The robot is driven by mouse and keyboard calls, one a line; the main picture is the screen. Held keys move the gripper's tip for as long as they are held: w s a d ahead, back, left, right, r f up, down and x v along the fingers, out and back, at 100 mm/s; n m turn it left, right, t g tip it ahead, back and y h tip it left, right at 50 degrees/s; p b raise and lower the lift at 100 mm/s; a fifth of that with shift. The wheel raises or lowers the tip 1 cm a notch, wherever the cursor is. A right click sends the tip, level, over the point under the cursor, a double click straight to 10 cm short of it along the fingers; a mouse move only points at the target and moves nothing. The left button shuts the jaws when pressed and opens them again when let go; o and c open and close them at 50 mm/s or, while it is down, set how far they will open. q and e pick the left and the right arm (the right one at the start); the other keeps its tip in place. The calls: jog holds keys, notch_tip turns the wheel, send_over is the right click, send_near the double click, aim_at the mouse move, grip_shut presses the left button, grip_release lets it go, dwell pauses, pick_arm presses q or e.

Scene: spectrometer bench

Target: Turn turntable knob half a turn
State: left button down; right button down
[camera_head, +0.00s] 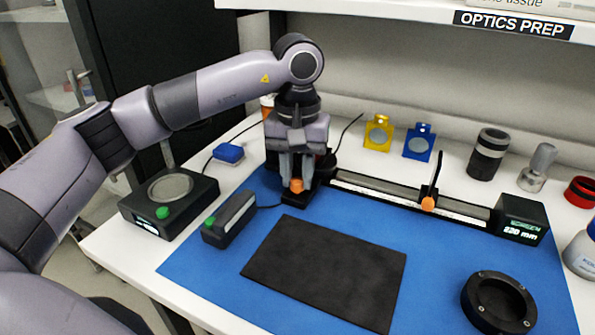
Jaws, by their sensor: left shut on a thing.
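My left gripper (296,180) points straight down at the left end of the rail. Its two fingers stand on either side of a small orange knob (296,185) and are shut on it. The knob sits on a dark base (295,198) on the blue mat. The gripper and wrist hide most of what stands behind the knob, so the turntable itself is largely covered. My right gripper is not in view.
A rail (380,193) with an orange-knobbed slider (428,203) runs right to a display box (521,218). A black plate (325,270) and black ring (498,303) lie in front. A green-buttoned device (168,198) and small box (230,218) stand left. Yellow (378,133) and blue holders (419,142) stand behind.

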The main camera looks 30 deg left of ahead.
aim_at(297, 180)
pick_arm(q)
jog(key=shift+r, duration=0.1)
jog(key=c, duration=0.9)
grip_release()
notch_tip(297, 180, up, 7)
jog(key=shift+r, duration=0.1)
